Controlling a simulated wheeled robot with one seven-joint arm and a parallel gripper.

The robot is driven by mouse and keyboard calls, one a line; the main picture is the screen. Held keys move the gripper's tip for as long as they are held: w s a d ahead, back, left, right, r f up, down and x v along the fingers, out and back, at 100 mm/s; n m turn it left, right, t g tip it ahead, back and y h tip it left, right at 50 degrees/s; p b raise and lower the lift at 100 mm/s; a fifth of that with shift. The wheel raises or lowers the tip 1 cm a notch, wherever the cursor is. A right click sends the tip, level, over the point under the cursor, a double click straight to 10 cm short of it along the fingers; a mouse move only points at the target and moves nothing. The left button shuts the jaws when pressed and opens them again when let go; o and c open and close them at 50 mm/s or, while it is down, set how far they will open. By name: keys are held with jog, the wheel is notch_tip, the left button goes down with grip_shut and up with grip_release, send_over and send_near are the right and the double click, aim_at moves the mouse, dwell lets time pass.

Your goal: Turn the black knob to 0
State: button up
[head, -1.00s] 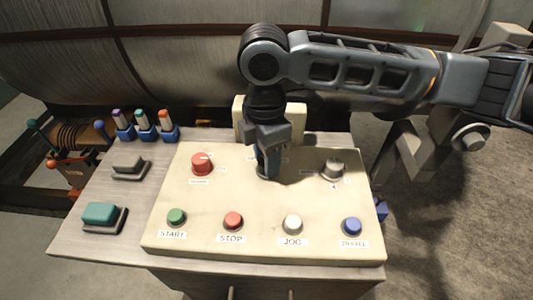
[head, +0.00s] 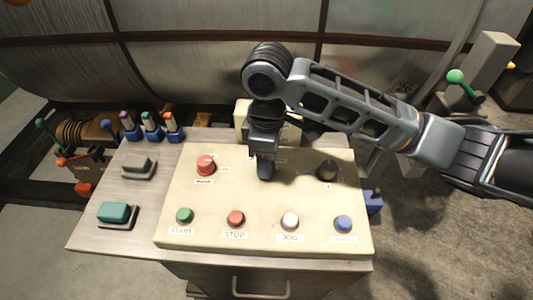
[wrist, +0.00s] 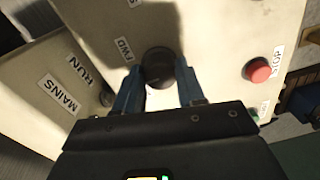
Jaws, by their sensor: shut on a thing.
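A black knob (wrist: 158,67) shows in the wrist view between the two blue fingers of my gripper (wrist: 158,88). The gripper is shut on it, with a finger on either side. A label reading FWD (wrist: 125,50) is beside the knob; I cannot read a 0 mark. In the head view my gripper (head: 265,172) points down at the middle of the cream panel's upper row and hides this knob. The cream panel (head: 225,195) carries the knobs and buttons.
A red knob (head: 205,165) is left of my gripper and another dark knob (head: 327,170) is right. Below are the green START (head: 184,215), red STOP (head: 236,218), white (head: 290,221) and blue (head: 343,224) buttons. A cream box (head: 246,108) stands behind.

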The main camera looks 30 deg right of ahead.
jog(key=shift+m, duration=0.3)
jog(key=o, duration=1)
jog(key=shift+o, duration=0.2)
jog(key=shift+r, duration=0.15)
notch_tip(320, 180, up, 8)
jog(key=shift+w+d+f, duration=0.1)
jog(key=shift+f, duration=0.1)
